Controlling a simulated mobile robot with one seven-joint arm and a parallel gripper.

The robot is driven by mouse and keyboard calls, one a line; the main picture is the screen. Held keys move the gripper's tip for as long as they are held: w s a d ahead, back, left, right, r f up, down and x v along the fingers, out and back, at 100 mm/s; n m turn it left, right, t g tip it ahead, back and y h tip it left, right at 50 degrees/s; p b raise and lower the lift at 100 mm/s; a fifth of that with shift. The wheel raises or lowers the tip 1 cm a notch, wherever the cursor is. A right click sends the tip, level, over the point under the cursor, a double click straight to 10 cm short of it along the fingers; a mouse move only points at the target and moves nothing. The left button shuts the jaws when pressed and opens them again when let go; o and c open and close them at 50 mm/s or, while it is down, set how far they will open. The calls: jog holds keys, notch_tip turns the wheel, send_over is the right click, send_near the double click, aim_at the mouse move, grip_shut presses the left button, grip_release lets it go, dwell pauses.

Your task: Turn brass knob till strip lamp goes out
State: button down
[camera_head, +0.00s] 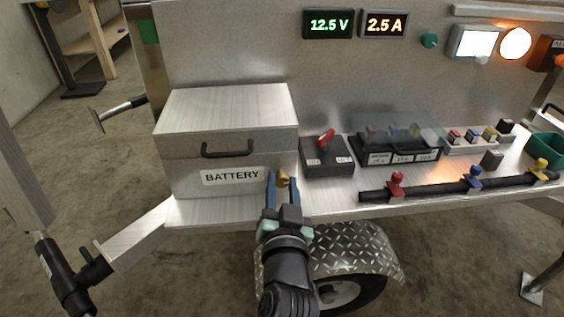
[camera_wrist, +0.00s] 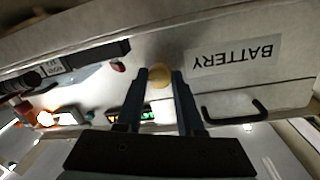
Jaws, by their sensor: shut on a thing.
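The brass knob (camera_head: 283,180) sits on the front of the metal battery box (camera_head: 185,150), right of the BATTERY label. My gripper (camera_head: 284,180) has its two blue fingers on either side of the knob and is shut on it. In the wrist view the round knob (camera_wrist: 159,76) shows between the fingertips. A long thin strip (camera_head: 505,12) at the top right of the back panel may be the strip lamp; it looks grey, and I cannot tell whether it is lit. A square white lamp (camera_head: 475,41) and a round orange lamp (camera_head: 515,43) glow below it.
A dark switch box with a red lever (camera_head: 326,138) stands right of the battery box. A fuse block with a clear cover (camera_head: 400,140) is beyond it. Displays read 12.5 V (camera_head: 328,24) and 2.5 A (camera_head: 384,24).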

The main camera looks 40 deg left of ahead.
jog(key=shift+d, duration=0.1)
jog(key=c, duration=0.6)
grip_release()
jog(key=shift+o, duration=0.2)
jog(key=v, duration=1.3)
